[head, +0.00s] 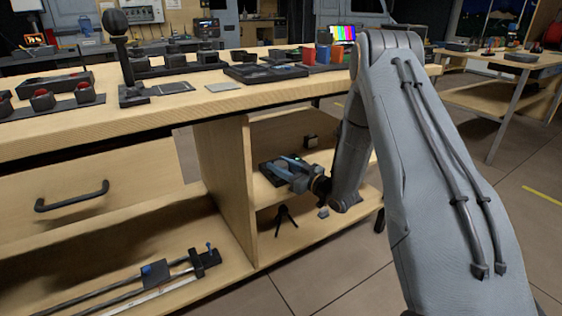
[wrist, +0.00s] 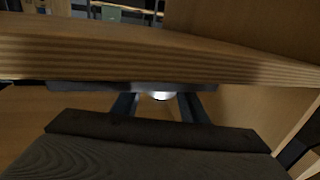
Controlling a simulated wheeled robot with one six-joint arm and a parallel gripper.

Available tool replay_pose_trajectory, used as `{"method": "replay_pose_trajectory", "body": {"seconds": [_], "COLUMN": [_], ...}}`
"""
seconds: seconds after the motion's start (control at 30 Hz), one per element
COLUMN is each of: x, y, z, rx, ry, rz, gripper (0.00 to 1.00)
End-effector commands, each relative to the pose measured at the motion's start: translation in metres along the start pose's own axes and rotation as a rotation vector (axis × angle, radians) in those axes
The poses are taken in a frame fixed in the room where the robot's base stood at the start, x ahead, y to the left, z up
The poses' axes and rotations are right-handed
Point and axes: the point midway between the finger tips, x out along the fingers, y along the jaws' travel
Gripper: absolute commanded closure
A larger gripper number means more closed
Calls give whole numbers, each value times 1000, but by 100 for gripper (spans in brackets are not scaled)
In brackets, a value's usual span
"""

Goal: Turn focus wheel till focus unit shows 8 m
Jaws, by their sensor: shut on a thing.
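My gripper (head: 287,167) reaches into the right-hand shelf bay under the bench. Its fingers are at a dark, low unit (head: 268,178) on the upper shelf, likely the focus unit. A small green glow shows by the fingertips, but no reading is legible. In the wrist view my gripper's two fingers (wrist: 160,102) stand on either side of a small pale, rounded part (wrist: 162,95), likely the focus wheel, with a dark flat edge above it. The fingers are shut on this part. Most of the wheel and any display are hidden.
The bench top (head: 220,101) overhangs the bay closely. A small dark box (head: 311,142) stands behind on the same shelf. A small tripod (head: 285,216) stands on the lower shelf. A wooden divider (head: 222,165) closes the left side. Floor at the right is clear.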

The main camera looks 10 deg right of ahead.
Motion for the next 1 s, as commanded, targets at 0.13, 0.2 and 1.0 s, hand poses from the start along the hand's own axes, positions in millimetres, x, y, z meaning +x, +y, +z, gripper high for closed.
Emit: {"method": "replay_pose_trajectory", "body": {"seconds": [0.13,0.2,1.0], "x": [1,1,0], "y": [-4,-4,0], "z": [-3,-3,0], "rx": [1,0,-3], "ry": [1,1,1], "rz": [101,148,288], "gripper": [83,83,42]}}
